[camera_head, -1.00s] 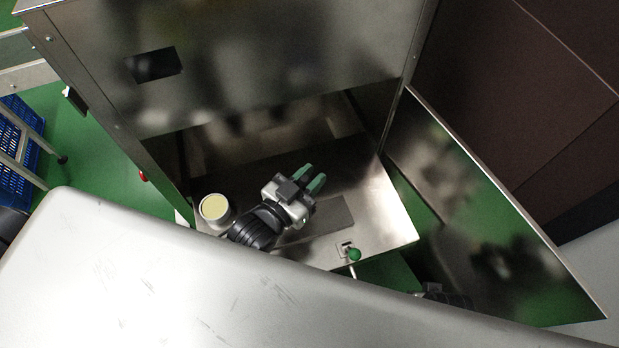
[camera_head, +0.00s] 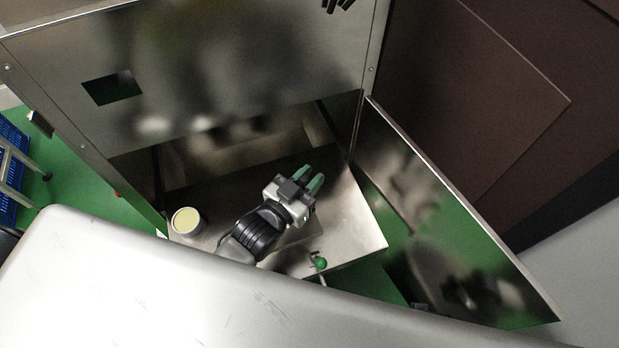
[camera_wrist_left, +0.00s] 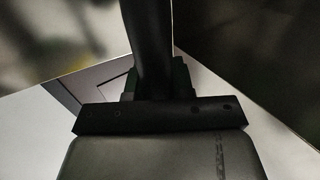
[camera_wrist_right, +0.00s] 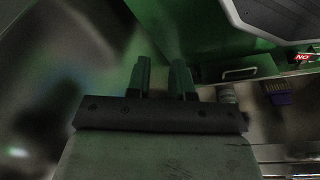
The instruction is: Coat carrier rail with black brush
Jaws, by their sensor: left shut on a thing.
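My left gripper (camera_head: 312,182), with green fingertips, is over the steel shelf (camera_head: 352,222) inside the open machine. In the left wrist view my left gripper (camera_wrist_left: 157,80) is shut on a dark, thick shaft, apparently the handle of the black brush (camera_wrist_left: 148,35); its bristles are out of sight. A round tin (camera_head: 187,222) with a pale yellow filling stands on the shelf to the left of the gripper. I cannot make out the carrier rail for certain. My right gripper (camera_wrist_right: 163,80) shows in the right wrist view with its fingers apart and nothing between them.
A steel panel (camera_head: 450,220) stands at an angle to the right of the shelf. A green ball knob (camera_head: 320,263) is at the shelf's near edge. The steel machine front (camera_head: 220,70) rises above the opening. A pale smooth surface (camera_head: 150,290) fills the foreground.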

